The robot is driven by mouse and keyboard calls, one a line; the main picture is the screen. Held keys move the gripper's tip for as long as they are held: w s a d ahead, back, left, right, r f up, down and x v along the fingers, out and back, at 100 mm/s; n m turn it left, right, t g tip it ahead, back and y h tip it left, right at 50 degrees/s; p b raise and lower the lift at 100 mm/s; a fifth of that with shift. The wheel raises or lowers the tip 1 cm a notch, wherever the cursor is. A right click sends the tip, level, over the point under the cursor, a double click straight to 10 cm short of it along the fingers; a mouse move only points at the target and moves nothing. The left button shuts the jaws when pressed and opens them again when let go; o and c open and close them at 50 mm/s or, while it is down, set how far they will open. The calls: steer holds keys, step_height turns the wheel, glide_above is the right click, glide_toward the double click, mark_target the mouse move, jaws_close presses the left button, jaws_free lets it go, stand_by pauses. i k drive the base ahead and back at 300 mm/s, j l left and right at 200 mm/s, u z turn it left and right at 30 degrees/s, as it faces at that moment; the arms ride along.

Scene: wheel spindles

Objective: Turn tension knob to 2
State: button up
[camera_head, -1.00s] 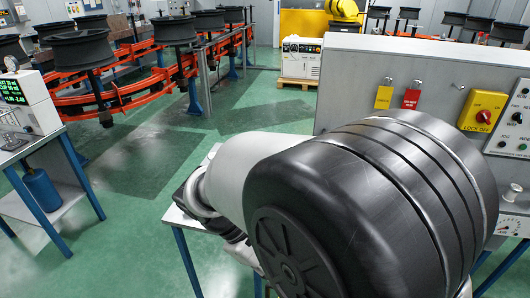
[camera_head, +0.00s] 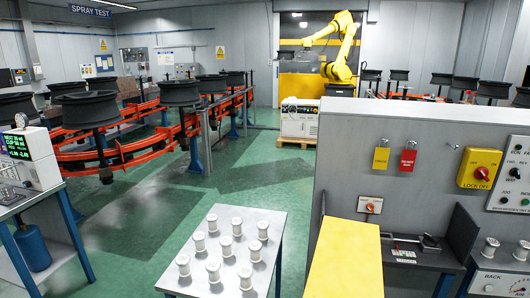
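No knob can be read for certain as the tension knob. A small plate with a red knob (camera_head: 370,206) is on the grey cabinet's front. A control panel (camera_head: 510,180) at the right edge carries a few dark knobs and small buttons. A white plate with a printed dial scale (camera_head: 498,284) is at the lower right, cut by the frame edge; its setting is too small to read. My gripper is not in view.
A yellow lock-off switch (camera_head: 479,168), a yellow tag (camera_head: 381,158) and a red tag (camera_head: 407,160) are on the grey cabinet (camera_head: 340,150). A table (camera_head: 268,221) holds several white spools. A yellow slab (camera_head: 344,262) is in front. Green floor is clear at left centre.

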mark_target(430, 240)
steer(key=i+j+z, duration=0.3)
steer(key=j, duration=0.15)
steer(key=j+z, duration=0.3)
steer(key=i+j+z, duration=0.1)
steer(key=j+z, duration=0.25)
steer(key=j, duration=0.3)
steer(key=l+u, duration=0.15)
steer(key=l, duration=1.2)
steer(key=l+u, duration=0.15)
steer(key=l, duration=1.2)
steer(key=i+l+u, duration=0.1)
steer(key=i, duration=0.4)
steer(key=i+l, duration=0.25)
steer(key=i, duration=0.3)
steer(key=i+l+u, duration=0.15)
steer(key=i, duration=0.35)
